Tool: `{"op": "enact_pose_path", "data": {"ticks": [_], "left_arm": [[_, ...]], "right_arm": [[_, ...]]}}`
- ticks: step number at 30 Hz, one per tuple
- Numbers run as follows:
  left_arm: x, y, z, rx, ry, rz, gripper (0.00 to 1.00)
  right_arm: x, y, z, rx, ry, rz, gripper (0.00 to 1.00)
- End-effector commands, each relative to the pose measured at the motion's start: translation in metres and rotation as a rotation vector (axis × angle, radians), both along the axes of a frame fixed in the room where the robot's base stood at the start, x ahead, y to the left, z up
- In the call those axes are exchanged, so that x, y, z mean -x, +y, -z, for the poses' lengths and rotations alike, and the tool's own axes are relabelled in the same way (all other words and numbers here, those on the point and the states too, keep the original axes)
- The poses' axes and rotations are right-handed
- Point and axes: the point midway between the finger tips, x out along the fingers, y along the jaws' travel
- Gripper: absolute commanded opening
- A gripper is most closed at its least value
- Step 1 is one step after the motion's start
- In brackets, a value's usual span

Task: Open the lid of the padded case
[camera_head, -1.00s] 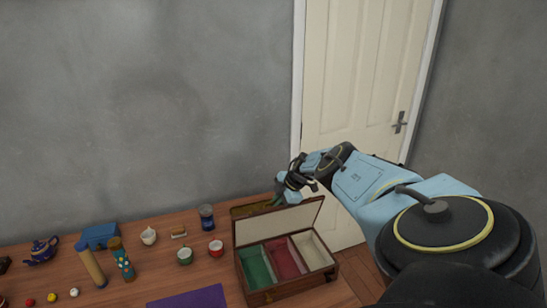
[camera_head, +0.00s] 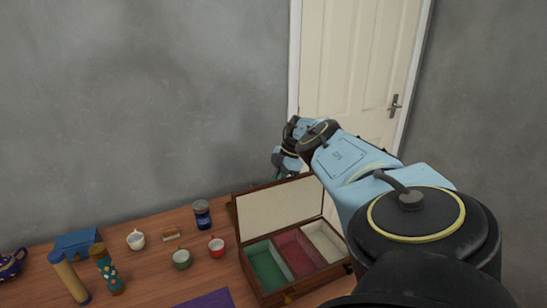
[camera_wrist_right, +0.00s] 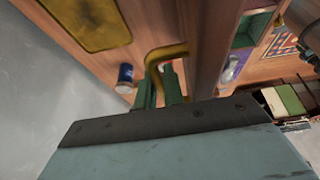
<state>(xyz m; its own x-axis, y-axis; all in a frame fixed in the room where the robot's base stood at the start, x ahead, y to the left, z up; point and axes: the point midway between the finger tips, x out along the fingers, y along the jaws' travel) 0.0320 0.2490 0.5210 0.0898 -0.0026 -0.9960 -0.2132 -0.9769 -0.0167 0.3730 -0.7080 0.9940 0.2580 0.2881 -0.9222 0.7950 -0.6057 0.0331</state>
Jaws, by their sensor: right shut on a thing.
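The padded case (camera_head: 318,283) stands at the right end of the table, with green, red and white padded compartments showing. Its lid (camera_head: 278,207) is raised, its pale lining facing me, and seems to lean back. My right gripper (camera_head: 281,170) is behind the lid's top edge, reached over from the right. In the right wrist view, its green fingertips (camera_wrist_right: 160,88) are shut on a curved brass handle (camera_wrist_right: 168,50) beside a brown edge, probably the lid. The exact contact is partly hidden. My left gripper is not in view.
A purple mat (camera_head: 208,300) lies in front. A brass-coloured panel (camera_wrist_right: 85,20) shows in the wrist view. A wall and door are behind.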

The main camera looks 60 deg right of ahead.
Motion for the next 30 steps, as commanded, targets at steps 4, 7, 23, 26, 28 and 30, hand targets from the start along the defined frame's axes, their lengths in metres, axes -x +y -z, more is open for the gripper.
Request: {"op": "enact_pose_path", "data": {"ticks": [4, 7, 23, 26, 28, 30], "left_arm": [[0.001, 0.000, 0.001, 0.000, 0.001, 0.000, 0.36], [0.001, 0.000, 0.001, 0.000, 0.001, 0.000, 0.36], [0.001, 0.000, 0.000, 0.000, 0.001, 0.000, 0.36], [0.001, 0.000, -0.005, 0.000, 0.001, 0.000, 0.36], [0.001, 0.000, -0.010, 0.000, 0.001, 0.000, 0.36], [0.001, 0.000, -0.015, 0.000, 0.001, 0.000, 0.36]], "right_arm": [[-0.001, 0.002, -0.001, -0.009, 0.000, -0.001, 0.00], [-0.001, 0.001, -0.001, -0.009, 0.000, -0.001, 0.00], [0.001, -0.001, -0.003, -0.004, 0.000, 0.001, 0.18], [0.004, -0.004, -0.014, -0.003, -0.001, 0.003, 0.18], [0.007, -0.008, -0.026, -0.003, -0.002, 0.003, 0.18], [0.010, -0.012, -0.040, -0.003, -0.004, 0.002, 0.18]]}}
